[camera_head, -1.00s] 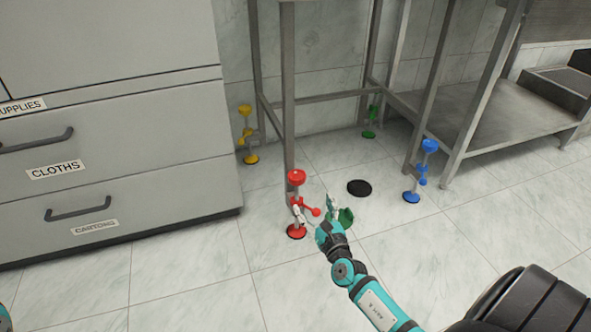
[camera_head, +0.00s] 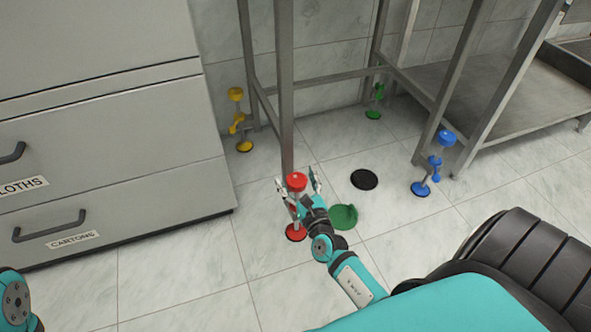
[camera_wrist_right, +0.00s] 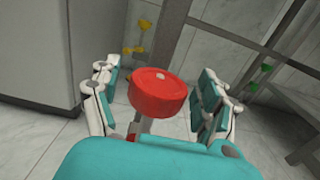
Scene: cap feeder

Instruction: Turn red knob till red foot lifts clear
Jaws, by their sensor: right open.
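The red knob (camera_head: 296,181) tops a short stem beside the metal table leg. The red foot (camera_head: 296,233) is a round disc below it at the floor, partly hidden by my right arm; I cannot tell whether it touches the tiles. My right gripper (camera_head: 298,184) is open with its fingers on either side of the red knob. My left gripper is not in view.
Yellow (camera_head: 236,95), green (camera_head: 378,90) and blue (camera_head: 446,138) knobs stand at the other legs. A green disc (camera_head: 343,217) and a black disc (camera_head: 364,180) lie on the floor. A grey drawer cabinet (camera_head: 110,170) stands left.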

